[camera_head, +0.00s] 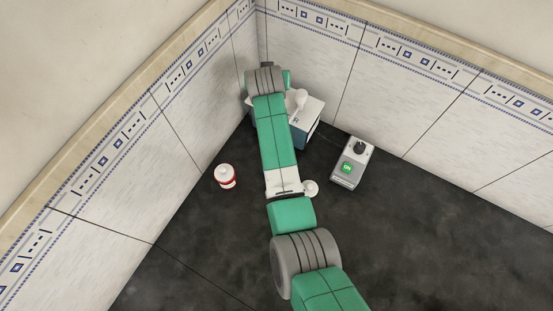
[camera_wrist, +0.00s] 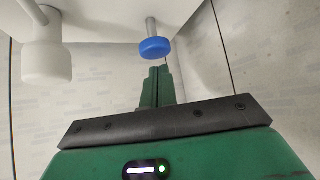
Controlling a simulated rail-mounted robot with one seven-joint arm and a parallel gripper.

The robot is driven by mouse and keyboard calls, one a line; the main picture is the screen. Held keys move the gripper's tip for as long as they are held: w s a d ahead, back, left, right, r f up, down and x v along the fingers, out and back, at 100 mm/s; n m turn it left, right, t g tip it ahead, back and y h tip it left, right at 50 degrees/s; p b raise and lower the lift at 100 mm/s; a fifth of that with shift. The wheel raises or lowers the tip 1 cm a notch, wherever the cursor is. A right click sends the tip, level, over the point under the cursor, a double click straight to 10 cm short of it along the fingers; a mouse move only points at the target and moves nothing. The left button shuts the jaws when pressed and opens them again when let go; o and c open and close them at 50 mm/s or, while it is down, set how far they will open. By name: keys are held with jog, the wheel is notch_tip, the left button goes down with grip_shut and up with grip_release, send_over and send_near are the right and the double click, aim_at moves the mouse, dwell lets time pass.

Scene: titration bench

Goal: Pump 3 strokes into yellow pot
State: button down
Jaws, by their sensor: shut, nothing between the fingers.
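My gripper (camera_wrist: 161,74) shows in the wrist view with its two green fingers together and nothing between them. A blue round cap (camera_wrist: 155,47) on a grey stem hangs from a white surface just beyond and above the fingertips; I cannot tell whether they touch. A thick white cylinder (camera_wrist: 46,62) hangs from the same surface at the left. In the head view my arm covers part of a white box with a blue side (camera_head: 312,107) in the corner, and a white rounded part (camera_head: 299,98) shows on it. My fingers are hidden there. I see no yellow pot in either view.
A white and red container (camera_head: 225,177) stands left of my arm. A grey device with a green ON panel (camera_head: 347,170) stands to the right. A small white round object (camera_head: 311,187) shows beside my arm. Tiled walls close the corner; the dark bench is clear at the front right.

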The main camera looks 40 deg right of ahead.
jog(key=shift+f+b, duration=0.85)
jog(key=shift+f, duration=0.45)
jog(key=shift+r+p, duration=1.2)
jog(key=shift+r, duration=0.3)
notch_tip(320, 180, up, 6)
jog(key=p, duration=0.5)
